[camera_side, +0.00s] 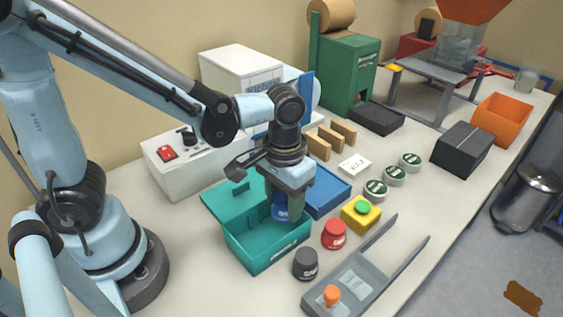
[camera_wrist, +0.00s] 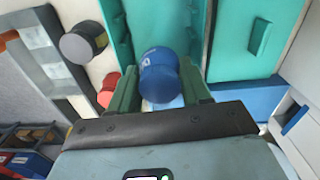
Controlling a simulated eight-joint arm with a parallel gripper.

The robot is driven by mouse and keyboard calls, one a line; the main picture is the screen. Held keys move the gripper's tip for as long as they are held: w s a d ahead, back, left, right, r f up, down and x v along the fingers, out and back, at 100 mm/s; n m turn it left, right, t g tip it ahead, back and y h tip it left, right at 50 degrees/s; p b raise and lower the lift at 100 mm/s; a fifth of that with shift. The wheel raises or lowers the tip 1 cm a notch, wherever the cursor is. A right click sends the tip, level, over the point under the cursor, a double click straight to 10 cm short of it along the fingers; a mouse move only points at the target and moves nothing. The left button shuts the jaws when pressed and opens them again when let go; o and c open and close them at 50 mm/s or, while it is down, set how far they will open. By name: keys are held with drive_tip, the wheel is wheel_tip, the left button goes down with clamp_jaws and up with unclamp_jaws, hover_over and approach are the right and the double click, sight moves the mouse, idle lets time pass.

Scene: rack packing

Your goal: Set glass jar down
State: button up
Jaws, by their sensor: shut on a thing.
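A glass jar with blue contents or a blue lid (camera_wrist: 158,75) is between the fingers of my gripper (camera_wrist: 160,98) in the wrist view. The same blue jar (camera_side: 283,209) shows in the side view, partly hidden by the fingers. My gripper (camera_side: 287,200) points down and is shut on the jar, over the teal bin (camera_side: 268,251). The jar's lower part overlaps the bin's opening; I cannot tell whether it touches the bin floor. The bin also shows in the wrist view (camera_wrist: 195,30), with its teal lid (camera_wrist: 258,42) folded open beside it.
A dark grey jar (camera_side: 305,264) and a red jar (camera_side: 334,234) stand right of the bin. A blue tray (camera_side: 328,196) lies behind it. A yellow box with a green button (camera_side: 361,212) and a grey fixture (camera_side: 345,285) are farther right.

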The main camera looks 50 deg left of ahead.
sight(284, 214)
drive_tip(key=shift+f, duration=2.05)
drive_tip(key=o, duration=0.8)
drive_tip(key=shift+f, duration=0.1)
drive_tip(key=shift+o, duration=0.2)
wheel_tip(284, 214, up, 12)
drive_tip(key=shift+r, duration=0.1)
drive_tip(key=shift+a, duration=0.2)
drive_tip(key=a+m+t, duration=0.1)
drive_tip(key=a+t, duration=0.6)
drive_tip(key=a, duration=0.2)
drive_tip(key=shift+a+r, duration=0.15)
drive_tip(key=shift+a, duration=0.15)
